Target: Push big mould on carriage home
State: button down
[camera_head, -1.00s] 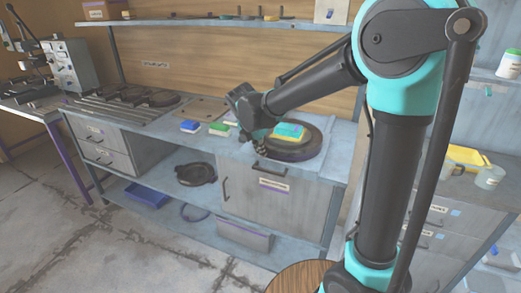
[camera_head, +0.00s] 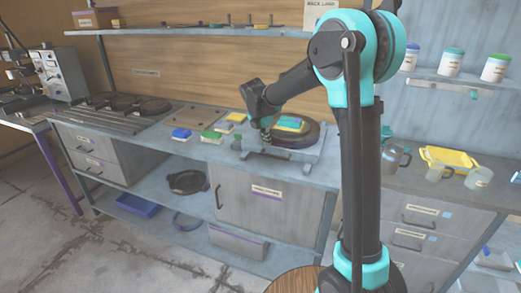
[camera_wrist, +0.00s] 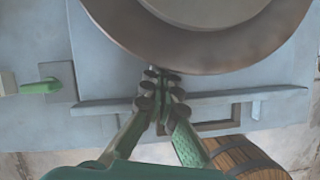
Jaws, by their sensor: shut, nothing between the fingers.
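The big mould is a dark round disc (camera_head: 309,137) on the pale carriage (camera_head: 290,167) on the bench, right of my gripper (camera_head: 266,146). In the wrist view the mould's brown rim (camera_wrist: 240,55) and raised grey centre fill the top. The carriage's straight front rail (camera_wrist: 95,107) and a rectangular handle frame (camera_wrist: 233,124) lie below it. My gripper (camera_wrist: 157,72) is shut and empty, its tips at the mould's near rim. I cannot tell whether they touch it. A teal and yellow block (camera_head: 290,124) appears on or behind the mould.
Blue (camera_head: 181,134), green (camera_head: 211,137) and yellow (camera_head: 236,117) blocks lie left of my gripper. Dark round moulds (camera_head: 145,105) stand on the bench further left. A yellow tray (camera_head: 450,158) and jars are at right. A green-ended lever (camera_wrist: 40,87) shows in the wrist view.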

aim_at(275, 127)
jog(key=w+d, duration=0.1)
jog(key=w, duration=0.2)
jog(key=w+d, duration=0.1)
jog(key=w, duration=0.2)
jog(key=w+d, duration=0.1)
jog(key=w, duration=0.2)
jog(key=shift+w+d, duration=0.2)
jog(key=shift+d, duration=0.05)
jog(key=shift+w, duration=0.1)
jog(key=shift+r, duration=0.1)
